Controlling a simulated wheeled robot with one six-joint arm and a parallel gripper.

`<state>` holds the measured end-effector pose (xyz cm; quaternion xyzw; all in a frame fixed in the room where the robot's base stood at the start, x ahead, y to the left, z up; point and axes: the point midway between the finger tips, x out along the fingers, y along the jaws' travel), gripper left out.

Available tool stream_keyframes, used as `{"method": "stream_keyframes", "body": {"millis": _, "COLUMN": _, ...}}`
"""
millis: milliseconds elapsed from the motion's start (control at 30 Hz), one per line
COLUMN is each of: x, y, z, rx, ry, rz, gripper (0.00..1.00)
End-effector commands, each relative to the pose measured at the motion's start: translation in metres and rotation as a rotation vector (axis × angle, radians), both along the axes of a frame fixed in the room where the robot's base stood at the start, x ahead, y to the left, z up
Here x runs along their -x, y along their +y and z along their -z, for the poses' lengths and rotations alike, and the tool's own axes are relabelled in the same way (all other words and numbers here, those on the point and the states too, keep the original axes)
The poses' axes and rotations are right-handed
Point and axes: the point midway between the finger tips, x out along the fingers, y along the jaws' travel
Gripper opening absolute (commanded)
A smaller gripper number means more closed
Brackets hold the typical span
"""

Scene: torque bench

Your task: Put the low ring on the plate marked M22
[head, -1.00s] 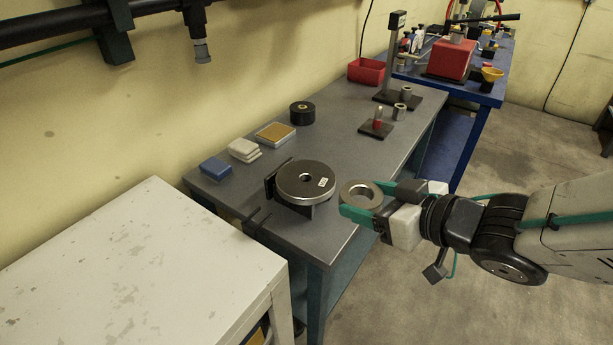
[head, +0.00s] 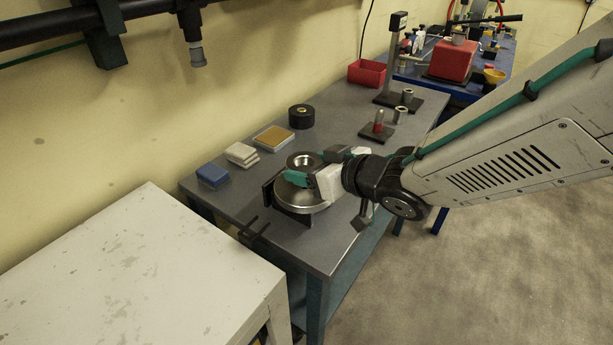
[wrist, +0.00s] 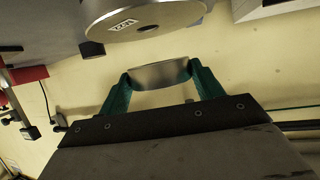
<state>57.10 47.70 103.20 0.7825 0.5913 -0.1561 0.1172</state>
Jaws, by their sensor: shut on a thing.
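The low ring (head: 291,161) is a short grey metal ring with a wide hole, held between the teal fingertips of my gripper (head: 308,168). In the wrist view the ring (wrist: 160,75) sits between both fingers, and a gap shows between it and the plate. The plate (head: 309,206) is a round polished metal disc on a dark stand near the bench's front edge. The ring and gripper are over it in the head view and hide part of its top. In the wrist view the plate (wrist: 170,15) carries a small white label, too small to read surely.
The grey bench (head: 335,232) also holds a blue block (head: 213,175), pale pads (head: 241,154), a black roll (head: 301,116), a red bin (head: 366,72) and a stand with a red pin (head: 378,125). A white cabinet (head: 140,265) stands at front left.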

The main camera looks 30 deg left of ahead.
Motion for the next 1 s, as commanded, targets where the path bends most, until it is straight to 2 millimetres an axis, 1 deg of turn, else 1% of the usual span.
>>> {"method": "stream_keyframes", "body": {"millis": 67, "x": -0.005, "y": 0.006, "z": 0.001, "rx": -0.001, "ry": 0.0, "rz": 0.004, "gripper": 0.23}}
{"method": "stream_keyframes", "body": {"millis": 100, "x": -0.004, "y": 0.005, "z": 0.01, "rx": 0.002, "ry": 0.003, "rz": 0.004, "gripper": 0.23}}
{"method": "stream_keyframes", "body": {"millis": 200, "x": -0.005, "y": 0.003, "z": 0.026, "rx": 0.002, "ry": 0.002, "rz": 0.007, "gripper": 0.23}}
{"method": "stream_keyframes", "body": {"millis": 300, "x": -0.007, "y": 0.001, "z": 0.035, "rx": 0.0, "ry": 0.0, "rz": 0.01, "gripper": 0.23}}
{"method": "stream_keyframes", "body": {"millis": 667, "x": -0.006, "y": 0.002, "z": 0.038, "rx": -0.002, "ry": 0.0, "rz": 0.008, "gripper": 0.23}}
{"method": "stream_keyframes", "body": {"millis": 700, "x": -0.005, "y": 0.002, "z": 0.04, "rx": 0.001, "ry": 0.001, "rz": 0.008, "gripper": 0.68}}
{"method": "stream_keyframes", "body": {"millis": 767, "x": -0.005, "y": 0.002, "z": 0.039, "rx": 0.0, "ry": 0.0, "rz": 0.008, "gripper": 0.85}}
{"method": "stream_keyframes", "body": {"millis": 800, "x": -0.005, "y": 0.002, "z": 0.039, "rx": 0.0, "ry": 0.0, "rz": 0.008, "gripper": 0.87}}
{"method": "stream_keyframes", "body": {"millis": 1000, "x": -0.005, "y": 0.003, "z": 0.039, "rx": 0.001, "ry": 0.0, "rz": 0.006, "gripper": 0.87}}
